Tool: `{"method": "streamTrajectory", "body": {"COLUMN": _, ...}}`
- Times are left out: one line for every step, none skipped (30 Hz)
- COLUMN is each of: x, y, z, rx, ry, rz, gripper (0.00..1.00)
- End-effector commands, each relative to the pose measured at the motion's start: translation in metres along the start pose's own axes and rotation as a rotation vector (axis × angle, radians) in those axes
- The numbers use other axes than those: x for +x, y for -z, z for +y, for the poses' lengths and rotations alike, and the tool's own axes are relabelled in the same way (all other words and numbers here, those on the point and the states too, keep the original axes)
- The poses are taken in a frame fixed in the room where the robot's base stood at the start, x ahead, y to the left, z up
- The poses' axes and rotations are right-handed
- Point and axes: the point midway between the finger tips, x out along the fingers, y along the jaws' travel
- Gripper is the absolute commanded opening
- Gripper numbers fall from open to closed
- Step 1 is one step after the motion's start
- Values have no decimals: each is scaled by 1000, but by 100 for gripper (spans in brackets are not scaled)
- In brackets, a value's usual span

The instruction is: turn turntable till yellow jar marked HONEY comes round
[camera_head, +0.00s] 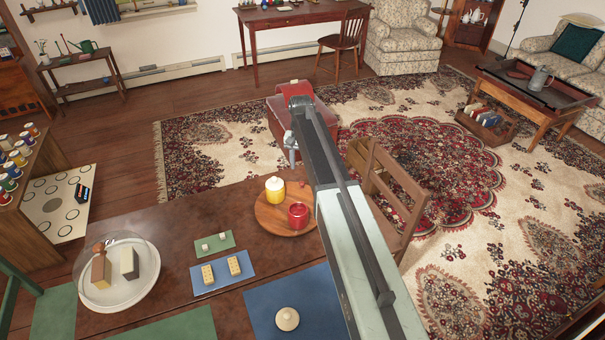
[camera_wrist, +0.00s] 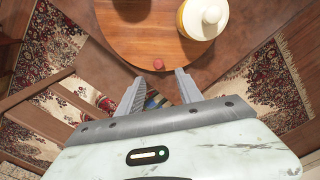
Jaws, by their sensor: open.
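The wooden turntable (camera_head: 266,217) stands on the dark table, partly hidden by my arm; its round edge fills the top of the wrist view (camera_wrist: 140,35). A yellow jar with a white lid (camera_head: 275,196) stands on it, also at the top of the wrist view (camera_wrist: 187,22). No marking on it can be read. A red jar (camera_head: 298,217) stands beside it in the head view. A small red knob (camera_wrist: 158,65) sits at the turntable's rim. My gripper (camera_wrist: 159,77) is open and empty, its fingertips apart on either side just below the knob; it also shows in the head view (camera_head: 291,152).
A wooden chair (camera_head: 396,180) stands close right of the table. A clear dome (camera_head: 118,270) covers pieces on the left. Green (camera_head: 228,238) and blue (camera_head: 208,284) mats with small blocks lie left of the turntable. A round knobbed lid (camera_head: 287,319) lies on a blue mat.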

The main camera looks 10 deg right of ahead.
Motion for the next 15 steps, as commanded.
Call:
{"method": "streamTrajectory", "body": {"x": 3, "y": 0, "z": 1, "rx": 1, "ry": 0, "rz": 0, "gripper": 43}}
{"method": "streamTrajectory", "body": {"x": 4, "y": 0, "z": 1, "rx": 2, "ry": 0, "rz": 0, "gripper": 43}}
{"method": "streamTrajectory", "body": {"x": 7, "y": 1, "z": 2, "rx": 2, "ry": 0, "rz": 0, "gripper": 43}}
{"method": "streamTrajectory", "body": {"x": 10, "y": 1, "z": 2, "rx": 2, "ry": 0, "rz": 0, "gripper": 43}}
{"method": "streamTrajectory", "body": {"x": 13, "y": 1, "z": 2, "rx": 2, "ry": 0, "rz": 0, "gripper": 43}}
{"method": "streamTrajectory", "body": {"x": 19, "y": 1, "z": 2, "rx": 3, "ry": 0, "rz": 0, "gripper": 43}}
{"method": "streamTrajectory", "body": {"x": 23, "y": 1, "z": 3, "rx": 3, "ry": 0, "rz": 0, "gripper": 43}}
{"method": "streamTrajectory", "body": {"x": 28, "y": 1, "z": 3, "rx": 3, "ry": 0, "rz": 0, "gripper": 43}}
{"method": "streamTrajectory", "body": {"x": 35, "y": 1, "z": 3, "rx": 3, "ry": 0, "rz": 0, "gripper": 43}}
{"method": "streamTrajectory", "body": {"x": 41, "y": 1, "z": 3, "rx": 4, "ry": 0, "rz": 0, "gripper": 43}}
{"method": "streamTrajectory", "body": {"x": 47, "y": 1, "z": 3, "rx": 4, "ry": 0, "rz": 0, "gripper": 43}}
{"method": "streamTrajectory", "body": {"x": 54, "y": 1, "z": 3, "rx": 4, "ry": 0, "rz": 0, "gripper": 43}}
{"method": "streamTrajectory", "body": {"x": 60, "y": 1, "z": 4, "rx": 4, "ry": 0, "rz": 0, "gripper": 43}}
{"method": "streamTrajectory", "body": {"x": 65, "y": 1, "z": 4, "rx": 4, "ry": 0, "rz": 0, "gripper": 43}}
{"method": "streamTrajectory", "body": {"x": 71, "y": 1, "z": 4, "rx": 4, "ry": 0, "rz": 0, "gripper": 43}}
